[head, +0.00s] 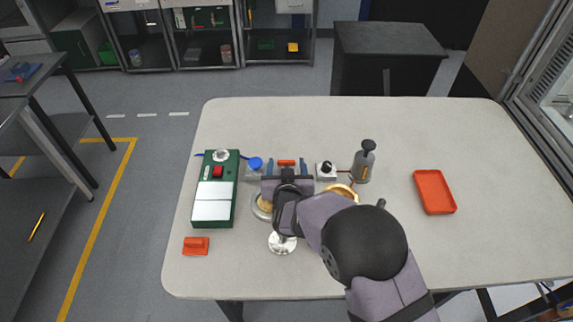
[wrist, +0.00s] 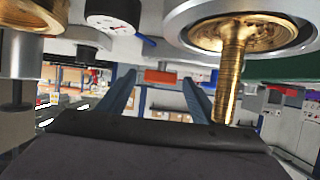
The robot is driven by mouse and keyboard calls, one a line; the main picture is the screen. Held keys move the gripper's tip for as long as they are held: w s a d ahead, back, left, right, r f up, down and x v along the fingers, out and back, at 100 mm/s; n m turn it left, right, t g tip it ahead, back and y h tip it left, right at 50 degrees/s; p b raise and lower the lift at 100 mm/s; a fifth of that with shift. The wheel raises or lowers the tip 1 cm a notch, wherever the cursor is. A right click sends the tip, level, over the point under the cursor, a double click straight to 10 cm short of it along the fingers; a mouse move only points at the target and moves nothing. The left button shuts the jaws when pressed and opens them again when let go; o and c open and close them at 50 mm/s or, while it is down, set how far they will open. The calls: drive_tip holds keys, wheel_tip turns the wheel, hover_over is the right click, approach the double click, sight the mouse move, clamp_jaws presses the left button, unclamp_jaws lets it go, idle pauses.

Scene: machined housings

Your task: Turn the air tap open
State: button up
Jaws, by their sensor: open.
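An orange bar (head: 286,162), which looks like the air tap's handle, lies crosswise at the middle of the table's fittings. It also shows in the wrist view (wrist: 160,77). My gripper (head: 287,166) is open, with its two blue fingers (wrist: 159,88) to the left and right of the bar. I see gaps between bar and fingers; whether the fingertips reach it in depth I cannot tell. The tap's body is mostly hidden behind my gripper.
Close on the left are a blue knob (head: 255,163) and a green box (head: 229,167); on the right a dial gauge (head: 326,169) and grey pump (head: 364,165). Brass-and-silver parts (wrist: 229,70) stand beside my wrist. An orange tray (head: 434,191) is far right; the table's back is clear.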

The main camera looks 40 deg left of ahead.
drive_tip(key=shift+c, duration=0.6)
drive_tip(key=c, duration=0.9)
drive_tip(key=shift+c, duration=0.2)
